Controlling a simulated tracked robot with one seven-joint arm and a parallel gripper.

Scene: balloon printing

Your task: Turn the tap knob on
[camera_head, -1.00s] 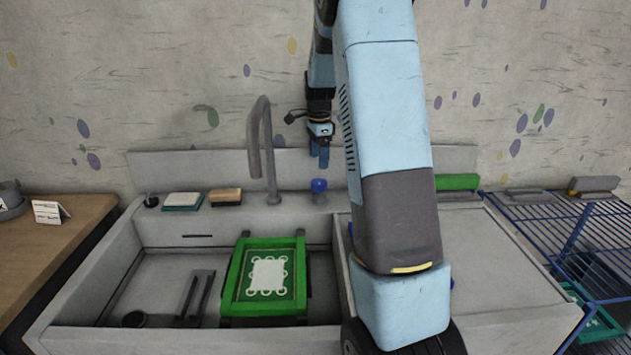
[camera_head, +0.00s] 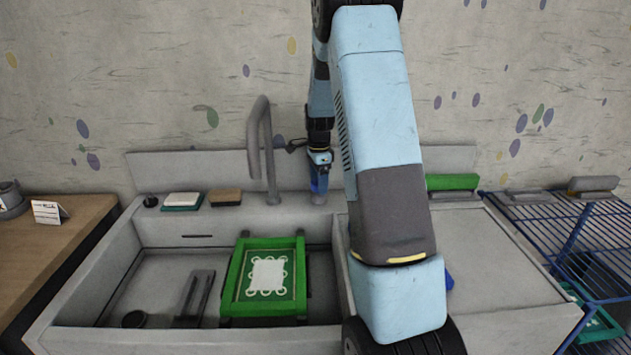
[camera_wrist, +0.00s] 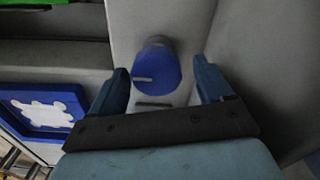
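The blue tap knob (camera_wrist: 157,70) stands on the sink's back ledge, to the right of the grey tap (camera_head: 268,150). A light line marks its top in the wrist view. My gripper (camera_head: 319,190) points down over the knob and hides most of it in the head view. In the wrist view my gripper (camera_wrist: 163,88) is open, with one blue finger on each side of the knob and a gap showing on both sides. No water shows under the spout.
A green-framed screen (camera_head: 264,305) lies across the sink basin. A white and green block (camera_head: 182,201) and a brown sponge (camera_head: 225,197) lie on the ledge left of the tap. A blue wire rack (camera_head: 560,225) stands at the right.

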